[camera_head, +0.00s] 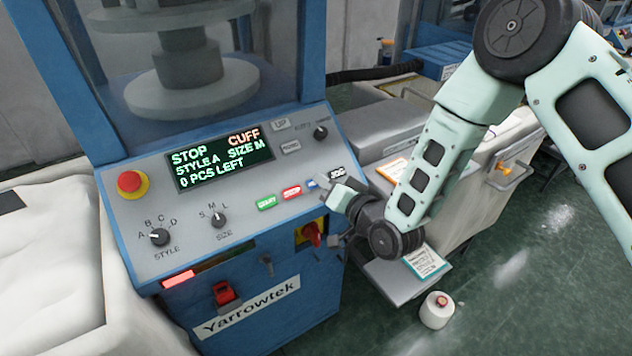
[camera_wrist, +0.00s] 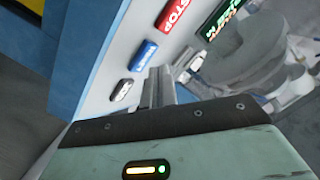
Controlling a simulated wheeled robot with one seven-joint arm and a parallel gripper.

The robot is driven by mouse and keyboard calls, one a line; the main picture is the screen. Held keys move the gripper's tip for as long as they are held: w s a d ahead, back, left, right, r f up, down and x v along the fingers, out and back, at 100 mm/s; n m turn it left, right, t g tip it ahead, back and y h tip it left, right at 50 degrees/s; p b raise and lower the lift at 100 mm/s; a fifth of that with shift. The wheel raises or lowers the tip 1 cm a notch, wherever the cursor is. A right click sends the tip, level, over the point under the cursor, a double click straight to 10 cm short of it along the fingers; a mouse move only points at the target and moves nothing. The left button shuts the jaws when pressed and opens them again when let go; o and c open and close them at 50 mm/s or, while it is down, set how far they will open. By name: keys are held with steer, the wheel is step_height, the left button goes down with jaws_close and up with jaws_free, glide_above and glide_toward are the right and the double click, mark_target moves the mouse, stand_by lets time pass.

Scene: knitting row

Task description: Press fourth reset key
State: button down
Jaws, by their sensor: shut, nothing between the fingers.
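The blue key (camera_head: 313,184) sits on the grey control panel (camera_head: 130,222) in the head view, between the red STOP key (camera_head: 292,192) and a dark key (camera_head: 337,173). Its label is too small to read. The blue key also shows in the wrist view (camera_wrist: 146,53), with the red STOP key (camera_wrist: 173,15) above it and a grey key (camera_wrist: 122,90) below. My gripper (camera_wrist: 160,82) is shut and empty, its fingertips close to the panel near the blue key. I cannot tell whether they touch the panel. In the head view my gripper (camera_head: 340,196) partly covers the panel's right edge.
The display (camera_head: 220,163) reads STOP, CUFF, STYLE A, SIZE M, 0 PCS LEFT. A tray with a card (camera_head: 425,262) juts out at right.

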steer(key=shift+f, duration=0.1)
steer(key=shift+w+a+f+b, duration=0.15)
steer(key=shift+w+f+b, duration=0.1)
steer(key=shift+b, duration=0.3)
steer(key=shift+w+a+f+b, duration=0.15)
steer(key=shift+f+b, duration=0.1)
steer(key=shift+b, duration=0.15)
stand_by(0.6)
stand_by(0.4)
steer(key=shift+s+d+r+p, duration=0.3)
steer(key=shift+s+r, duration=0.1)
steer(key=shift+r, duration=0.2)
steer(key=shift+s+d+r+p, duration=0.35)
steer(key=shift+s+r, duration=0.1)
steer(key=shift+r, duration=0.2)
steer(key=shift+s+d+r+p, duration=0.2)
steer(key=shift+s+r+p, duration=0.2)
steer(key=shift+r, duration=0.3)
steer(key=shift+s+d+r+p, duration=0.35)
steer(key=shift+s+r, duration=0.1)
steer(key=shift+r, duration=0.2)
